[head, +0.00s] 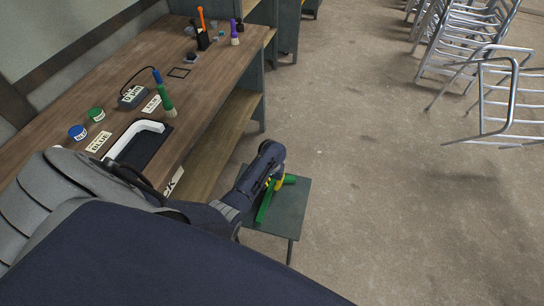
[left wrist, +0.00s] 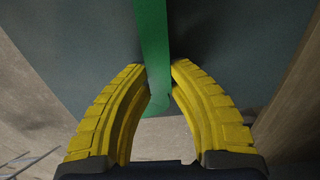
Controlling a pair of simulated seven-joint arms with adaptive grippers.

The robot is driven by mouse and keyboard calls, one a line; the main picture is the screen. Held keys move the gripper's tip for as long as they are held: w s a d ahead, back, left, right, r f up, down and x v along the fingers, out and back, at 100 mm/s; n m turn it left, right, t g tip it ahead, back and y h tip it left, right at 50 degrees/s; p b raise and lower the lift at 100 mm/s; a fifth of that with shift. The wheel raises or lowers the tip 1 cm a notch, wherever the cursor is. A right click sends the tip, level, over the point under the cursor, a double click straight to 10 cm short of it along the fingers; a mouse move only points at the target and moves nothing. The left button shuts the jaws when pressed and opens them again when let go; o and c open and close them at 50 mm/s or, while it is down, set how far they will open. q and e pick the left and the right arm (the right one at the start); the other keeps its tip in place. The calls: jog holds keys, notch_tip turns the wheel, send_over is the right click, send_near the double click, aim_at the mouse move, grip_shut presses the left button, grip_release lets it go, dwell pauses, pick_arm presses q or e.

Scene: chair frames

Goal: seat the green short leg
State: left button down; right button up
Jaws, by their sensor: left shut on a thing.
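My left gripper (head: 277,184) reaches down over a small grey-green stand at the bench's right side. Its yellow fingers are shut on the green short leg (head: 265,203), a bar lying at a slant low over or on the stand. Another green piece (head: 290,179) shows just right of the fingers; I cannot tell whether it joins the bar. In the left wrist view the green leg (left wrist: 153,45) runs from the top edge down between the fingertips (left wrist: 160,78). My gripper hides part of it in the head view. My right gripper is not in view.
The small stand (head: 293,215) has bare top around the green pieces. Metal chair frames (head: 485,95) stand far right; open floor lies between.

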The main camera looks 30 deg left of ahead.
pick_arm(q)
jog(key=shift+r, duration=0.1)
jog(key=shift+r, duration=3.2)
